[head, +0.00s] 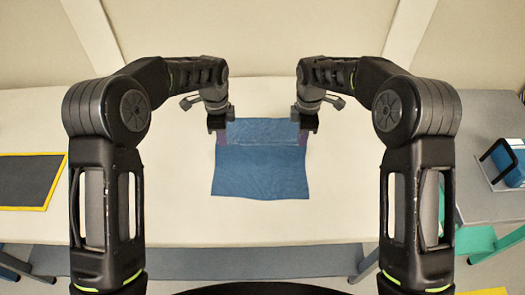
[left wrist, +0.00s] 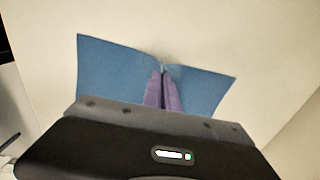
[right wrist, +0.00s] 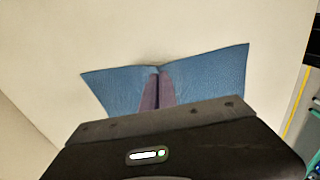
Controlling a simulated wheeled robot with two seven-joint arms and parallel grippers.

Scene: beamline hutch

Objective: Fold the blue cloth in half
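The blue cloth (head: 260,172) lies on the pale table, with a crosswise line across its far part and a strip beyond it. My left gripper (head: 221,138) is at the cloth's far left side, its purple fingers pressed together. In the left wrist view the cloth (left wrist: 110,70) dips and creases at the fingertips (left wrist: 163,78), so it looks pinched there. My right gripper (head: 304,138) is at the far right side. In the right wrist view the cloth (right wrist: 215,75) creases the same way at its closed fingers (right wrist: 157,78). The cloth between the fingers is hidden.
The pale table (head: 180,215) is clear around the cloth. A dark panel with a yellow border (head: 30,180) lies at the left. A grey side table (head: 485,205) at the right carries a blue and white item with a black handle (head: 508,163).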

